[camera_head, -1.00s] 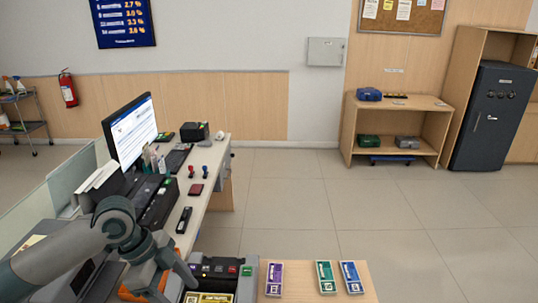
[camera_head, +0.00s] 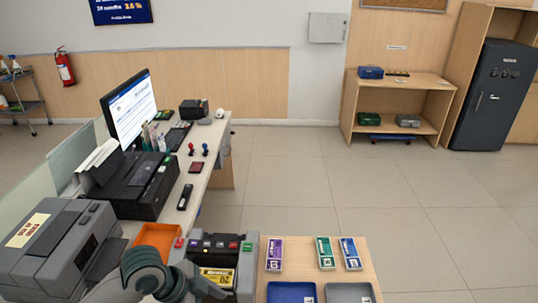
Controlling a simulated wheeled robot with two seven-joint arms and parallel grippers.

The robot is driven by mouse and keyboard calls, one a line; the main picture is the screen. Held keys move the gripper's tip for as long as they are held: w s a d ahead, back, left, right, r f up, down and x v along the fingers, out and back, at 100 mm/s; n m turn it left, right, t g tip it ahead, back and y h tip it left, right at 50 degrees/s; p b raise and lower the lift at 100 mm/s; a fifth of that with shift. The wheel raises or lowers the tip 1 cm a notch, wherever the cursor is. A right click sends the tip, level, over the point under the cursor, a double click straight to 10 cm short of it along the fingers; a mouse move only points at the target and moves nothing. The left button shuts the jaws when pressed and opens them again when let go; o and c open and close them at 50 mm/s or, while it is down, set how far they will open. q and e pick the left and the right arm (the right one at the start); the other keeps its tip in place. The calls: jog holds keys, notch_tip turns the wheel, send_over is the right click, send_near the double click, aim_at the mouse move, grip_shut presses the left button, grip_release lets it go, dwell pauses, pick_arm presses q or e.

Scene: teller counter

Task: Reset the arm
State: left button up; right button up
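My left arm comes in at the bottom edge, left of the middle. Its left gripper (camera_head: 207,288) is low in front of the dark machine with coloured buttons (camera_head: 222,246) and its yellow label. The fingers are small and partly hidden by the arm, so I cannot tell whether they are open or shut, and I see nothing held. My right arm and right gripper are out of view.
An orange tray (camera_head: 157,237) and a grey machine (camera_head: 55,248) are left of the arm. Purple (camera_head: 274,254), green (camera_head: 325,252) and blue (camera_head: 350,253) packs lie on the wooden top, behind a blue tray (camera_head: 291,292) and grey tray (camera_head: 349,292). Open floor lies beyond.

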pick_arm(q)
jog(key=s+f+n+t+y, duration=0.1)
jog(key=s+f+n+t, duration=0.1)
jog(key=s+f+n, duration=0.5)
jog(key=s+a+f+n+y, duration=0.2)
jog(key=s+a+f+n, duration=0.1)
jog(key=s+a, duration=0.3)
jog(key=s+a+f+n+y, duration=0.2)
jog(key=s+a+n, duration=0.1)
jog(key=s+a, duration=0.3)
notch_tip(320, 180, down, 36)
jog(key=s+d+g+b, duration=0.1)
jog(key=s+g+b, duration=0.15)
jog(key=b, duration=0.45)
jog(key=s+a+f+b, duration=0.1)
jog(key=s+f+b, duration=0.2)
jog(key=s+f, duration=0.6)
jog(key=s+a+f+b, duration=0.2)
jog(key=s+f, duration=0.7)
jog(key=f, duration=0.5)
jog(key=shift+y+b, duration=0.3)
jog(key=shift+b, duration=0.3)
